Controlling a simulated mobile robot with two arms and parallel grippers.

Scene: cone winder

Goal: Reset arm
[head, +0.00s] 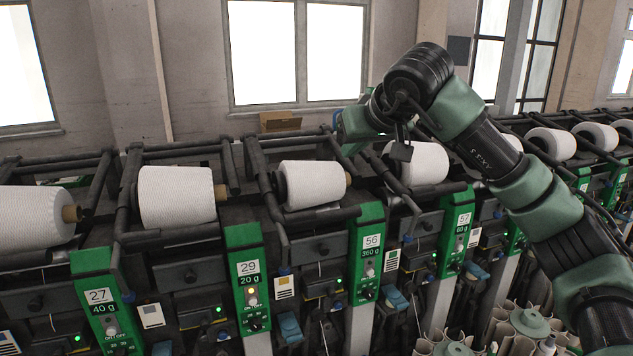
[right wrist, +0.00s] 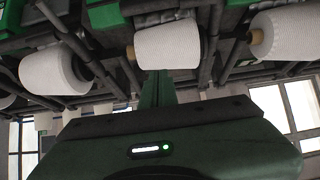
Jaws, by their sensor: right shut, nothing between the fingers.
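My right arm comes in from the right in the head view and reaches up over the winder. Its green gripper (head: 348,146) is above the machine's top, between the white yarn cone over label 56 (head: 314,184) and the cone over label 57 (head: 424,163), overlapping the latter's left end in the picture. In the right wrist view the two fingers (right wrist: 158,76) are together and empty, pointing toward a white cone (right wrist: 168,46). I cannot tell how far apart they are. My left gripper is in neither view.
The winder's row carries more white cones, such as one over label 29 (head: 176,196) and one at the far left (head: 36,216). Dark cradle bars (head: 265,185) stand between them. A cardboard box (head: 279,122) is behind. The air above the left units is clear.

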